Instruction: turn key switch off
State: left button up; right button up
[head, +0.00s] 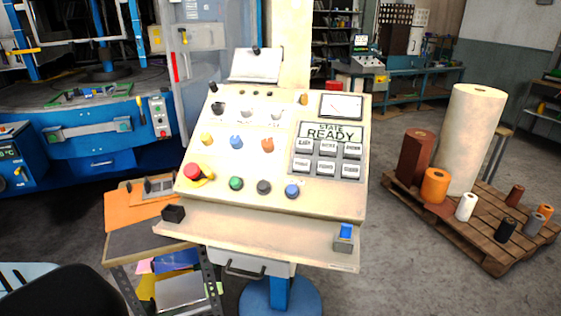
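A beige sloped control console (330,209) stands in the middle of the head view on a blue pedestal. Its display (331,132) reads "STATE READY". The upper row has a dark round switch (218,107) at the left and two small grey switches to its right. A small orange-brown part (304,99) sits at the upper right beside the gauge. I cannot tell which of these is the key switch, or its position. Yellow, blue and orange-brown knobs form the row below. Neither of my grippers can be made out in the view.
A red mushroom button (193,171) and several coloured buttons line the panel's lower part. A side cart (120,243) stands at the left. A pallet (480,232) with foil rolls stands at the right. A black rounded shape (65,292) fills the lower left corner.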

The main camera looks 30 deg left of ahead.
aim_at(275, 111)
jog(key=k+j, duration=0.1)
jog(key=j, duration=0.25)
jog(key=k+j+u, duration=0.1)
jog(key=j, duration=0.25)
jog(key=k+j, duration=0.1)
jog(key=j, duration=0.25)
jog(key=k+j+u, duration=0.1)
jog(key=j, duration=0.25)
